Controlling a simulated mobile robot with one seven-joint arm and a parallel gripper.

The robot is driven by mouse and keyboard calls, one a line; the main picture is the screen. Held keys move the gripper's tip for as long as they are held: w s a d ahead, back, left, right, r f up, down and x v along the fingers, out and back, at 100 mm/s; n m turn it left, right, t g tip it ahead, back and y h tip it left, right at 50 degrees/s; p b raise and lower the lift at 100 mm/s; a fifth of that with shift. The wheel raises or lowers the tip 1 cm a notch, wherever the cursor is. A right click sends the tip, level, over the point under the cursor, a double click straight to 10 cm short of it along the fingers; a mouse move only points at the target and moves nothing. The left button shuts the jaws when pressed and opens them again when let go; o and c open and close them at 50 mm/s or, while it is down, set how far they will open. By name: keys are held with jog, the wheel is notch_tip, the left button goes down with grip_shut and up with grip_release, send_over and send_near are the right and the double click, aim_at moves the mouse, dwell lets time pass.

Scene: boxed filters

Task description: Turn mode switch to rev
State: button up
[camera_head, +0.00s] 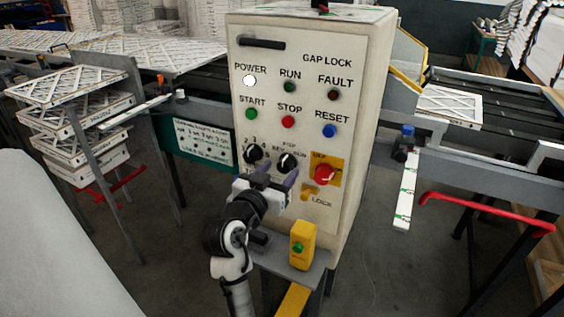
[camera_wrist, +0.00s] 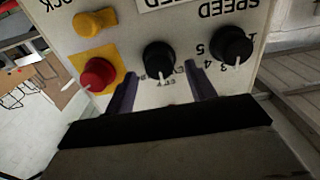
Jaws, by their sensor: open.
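The mode switch (camera_head: 287,162) is a black round knob on the front of the cream control cabinet (camera_head: 300,230), between a speed knob and a red switch. It also shows in the wrist view (camera_wrist: 159,58), where the panel appears upside down. Its white pointer mark faces the lower edge of that view, toward small lettering that I cannot read clearly. My gripper (camera_head: 277,177) is in front of the panel at the knob. In the wrist view its two dark fingers (camera_wrist: 160,75) are open, one toward each side of the knob. I see gaps and no clear contact.
The black speed knob (camera_wrist: 231,46) is close to one finger, and the red switch (camera_wrist: 97,74) on a yellow plate is close to the other. A yellow button box (camera_head: 302,246) stands below the panel. Stacked filters (camera_head: 75,120) stand left.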

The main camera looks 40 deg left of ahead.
jog(key=shift+x, duration=1.2)
jog(key=c, duration=0.9)
jog(key=shift+c, duration=0.2)
jog(key=shift+n+p, duration=0.3)
jog(key=n+p, duration=0.1)
jog(key=n, duration=0.3)
jog(key=shift+r+p, duration=0.1)
jog(key=shift+p, duration=0.3)
jog(key=n+p, duration=0.2)
jog(key=n, duration=0.2)
jog(key=shift+a, duration=0.15)
jog(key=shift+n, duration=0.3)
